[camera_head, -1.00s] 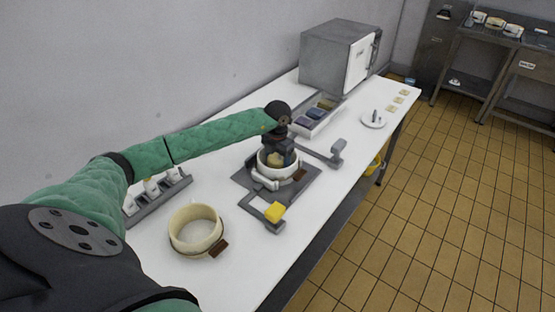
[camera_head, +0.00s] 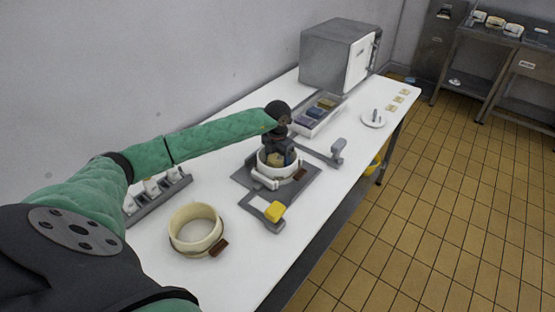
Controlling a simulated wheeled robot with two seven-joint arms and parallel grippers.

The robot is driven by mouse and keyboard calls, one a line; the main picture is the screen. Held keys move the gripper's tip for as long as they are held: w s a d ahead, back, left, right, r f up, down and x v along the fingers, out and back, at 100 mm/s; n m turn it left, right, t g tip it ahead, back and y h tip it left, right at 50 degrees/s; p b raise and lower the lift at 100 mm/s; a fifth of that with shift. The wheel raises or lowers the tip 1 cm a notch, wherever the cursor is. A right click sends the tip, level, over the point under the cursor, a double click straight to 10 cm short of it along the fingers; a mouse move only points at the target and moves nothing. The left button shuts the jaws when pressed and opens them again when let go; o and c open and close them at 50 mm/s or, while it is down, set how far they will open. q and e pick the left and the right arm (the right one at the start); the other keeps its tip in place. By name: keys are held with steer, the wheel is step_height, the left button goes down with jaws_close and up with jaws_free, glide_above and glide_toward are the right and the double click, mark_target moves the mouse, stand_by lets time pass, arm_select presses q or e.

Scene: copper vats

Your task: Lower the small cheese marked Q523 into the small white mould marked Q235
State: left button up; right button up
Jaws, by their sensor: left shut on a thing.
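My left gripper (camera_head: 279,150) reaches down over the small white mould (camera_head: 268,180) on the grey plate. It is shut on the small yellowish cheese (camera_head: 276,159), which sits at the mould's mouth, inside or just over the rim; I cannot tell how deep. The gripper hides part of the cheese and of the mould's far side. The marks Q523 and Q235 are too small to read. A brown tag (camera_head: 301,174) hangs at the mould's right side. My right gripper is not in view.
A larger cream mould (camera_head: 196,229) stands at the near left. A rack of small bottles (camera_head: 158,190) lies behind it. A tray (camera_head: 318,115) with dark items, a grey box (camera_head: 335,58) and a white dish (camera_head: 373,119) stand further back.

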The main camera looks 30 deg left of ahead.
arm_select(q)
steer(key=shift+f+b, duration=0.5)
steer(key=shift+f, duration=0.2)
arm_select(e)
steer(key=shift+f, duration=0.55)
arm_select(q)
steer(key=o, duration=1.2)
steer(key=shift+o, duration=0.2)
step_height(320, 180, up, 6)
steer(key=shift+r+b, duration=0.2)
steer(key=shift+b, duration=0.95)
steer(key=shift+r, duration=0.75)
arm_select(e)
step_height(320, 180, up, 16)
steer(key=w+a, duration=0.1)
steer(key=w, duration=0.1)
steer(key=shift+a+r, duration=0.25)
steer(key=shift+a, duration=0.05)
